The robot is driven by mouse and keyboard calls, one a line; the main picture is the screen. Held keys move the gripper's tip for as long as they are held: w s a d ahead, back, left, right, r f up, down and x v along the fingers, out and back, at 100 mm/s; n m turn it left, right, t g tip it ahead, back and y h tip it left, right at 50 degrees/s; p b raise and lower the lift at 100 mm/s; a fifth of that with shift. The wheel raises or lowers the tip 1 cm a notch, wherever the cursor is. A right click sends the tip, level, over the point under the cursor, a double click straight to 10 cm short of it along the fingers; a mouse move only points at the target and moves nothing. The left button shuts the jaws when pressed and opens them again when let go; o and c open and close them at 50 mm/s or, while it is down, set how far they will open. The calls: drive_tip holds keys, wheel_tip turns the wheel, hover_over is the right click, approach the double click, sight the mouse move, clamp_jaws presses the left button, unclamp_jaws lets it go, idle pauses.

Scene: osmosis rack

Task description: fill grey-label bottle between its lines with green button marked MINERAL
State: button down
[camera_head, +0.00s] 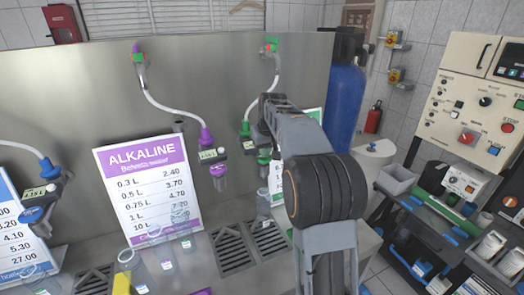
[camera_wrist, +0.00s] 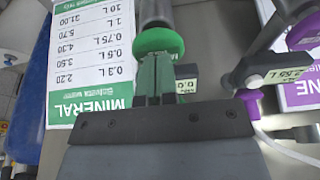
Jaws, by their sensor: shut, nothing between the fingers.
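The green MINERAL dispenser (camera_head: 247,145) hangs at the end of a white hose, partly hidden by my arm in the head view. In the wrist view I see its green collar (camera_wrist: 158,41) and a small display (camera_wrist: 187,85) that seems to read 0.0. My gripper (camera_wrist: 156,92) is shut and empty, its fingertips close in front of the green part below the collar; I cannot tell if they touch. The green button itself is not clear. A clear bottle (camera_head: 264,203) stands below the green dispenser; its label colour and fill lines are too small to tell.
The purple ALKALINE dispenser (camera_head: 207,152) is to the left, with its price sign (camera_head: 150,190). Several clear bottles stand in front of that sign. A MINERAL price sign (camera_wrist: 92,60) shows in the wrist view. Drain grates (camera_head: 232,252) lie on the counter. A blue tank (camera_head: 343,105) stands behind my arm.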

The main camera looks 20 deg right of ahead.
drive_tip(key=shift+f, duration=0.1)
drive_tip(key=shift+f+b, duration=0.55)
drive_tip(key=shift+f, duration=0.3)
drive_tip(key=shift+s+f, duration=0.1)
drive_tip(key=shift+f, duration=0.05)
idle(6.9)
